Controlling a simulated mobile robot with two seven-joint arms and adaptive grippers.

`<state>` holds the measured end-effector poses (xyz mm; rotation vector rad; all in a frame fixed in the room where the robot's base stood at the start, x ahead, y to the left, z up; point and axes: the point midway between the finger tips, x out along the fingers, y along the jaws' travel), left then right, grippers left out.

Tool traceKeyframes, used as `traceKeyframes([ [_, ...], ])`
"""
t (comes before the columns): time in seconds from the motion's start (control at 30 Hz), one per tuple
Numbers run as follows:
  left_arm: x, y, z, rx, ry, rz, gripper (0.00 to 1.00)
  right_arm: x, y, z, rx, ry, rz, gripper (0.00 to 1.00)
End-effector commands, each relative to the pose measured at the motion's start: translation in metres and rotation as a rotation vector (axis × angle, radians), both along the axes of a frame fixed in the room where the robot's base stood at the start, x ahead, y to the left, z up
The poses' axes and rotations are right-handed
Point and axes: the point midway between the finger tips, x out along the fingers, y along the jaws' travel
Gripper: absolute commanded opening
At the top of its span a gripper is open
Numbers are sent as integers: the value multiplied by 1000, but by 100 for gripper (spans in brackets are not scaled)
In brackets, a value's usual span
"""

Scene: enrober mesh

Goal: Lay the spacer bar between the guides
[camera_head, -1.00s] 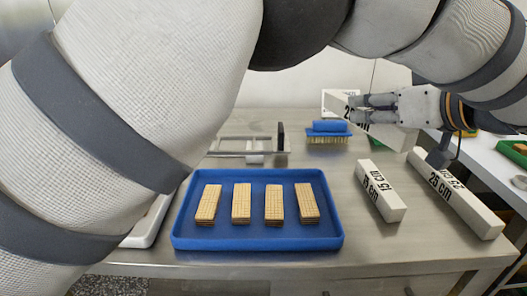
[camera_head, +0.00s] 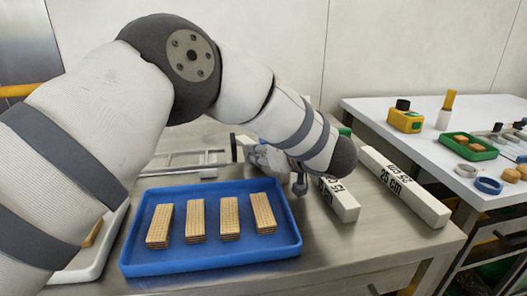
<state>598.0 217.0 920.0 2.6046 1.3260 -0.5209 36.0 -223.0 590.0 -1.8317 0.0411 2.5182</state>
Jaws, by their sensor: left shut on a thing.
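My left gripper (camera_head: 268,160) is partly hidden by its own wrist, above the steel table behind the blue tray. It is shut on a white spacer bar (camera_head: 243,145), of which only a pale end shows at the gripper's left. Just left of it lies a metal frame with rails (camera_head: 190,165), which look like the guides. The bar's end is close to the frame's right side; whether they touch I cannot tell. A white 15 cm bar (camera_head: 341,203) and a white 25 cm bar (camera_head: 405,188) lie on the table to the right. My right gripper is not in view.
The blue tray (camera_head: 210,263) with several wafer stacks stands in front. A white tray (camera_head: 88,262) is partly hidden behind my arm at left. A side table at right holds a yellow device (camera_head: 406,121), a green tray (camera_head: 468,156) and a blue ring (camera_head: 488,186).

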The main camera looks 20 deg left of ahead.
Motion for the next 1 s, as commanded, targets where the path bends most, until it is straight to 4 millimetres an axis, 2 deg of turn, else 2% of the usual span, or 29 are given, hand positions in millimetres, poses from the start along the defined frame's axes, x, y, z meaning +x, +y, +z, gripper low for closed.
traceKeyframes([
  [0.23, 0, 0, -1, 1, -3, 1, 0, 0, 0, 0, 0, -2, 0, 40],
  [0.27, 0, 0, -2, 0, -2, 1, 27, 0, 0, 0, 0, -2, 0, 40],
  [0.3, 0, 0, -1, 0, -2, 1, 33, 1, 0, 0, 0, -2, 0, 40],
  [0.63, 0, 0, 4, 0, -4, 0, 33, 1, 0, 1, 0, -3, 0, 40],
  [0.77, -14, -21, 16, 0, -6, -3, 33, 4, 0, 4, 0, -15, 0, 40],
  [1.0, -50, -69, 40, -1, -6, -2, 33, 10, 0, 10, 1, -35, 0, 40],
])
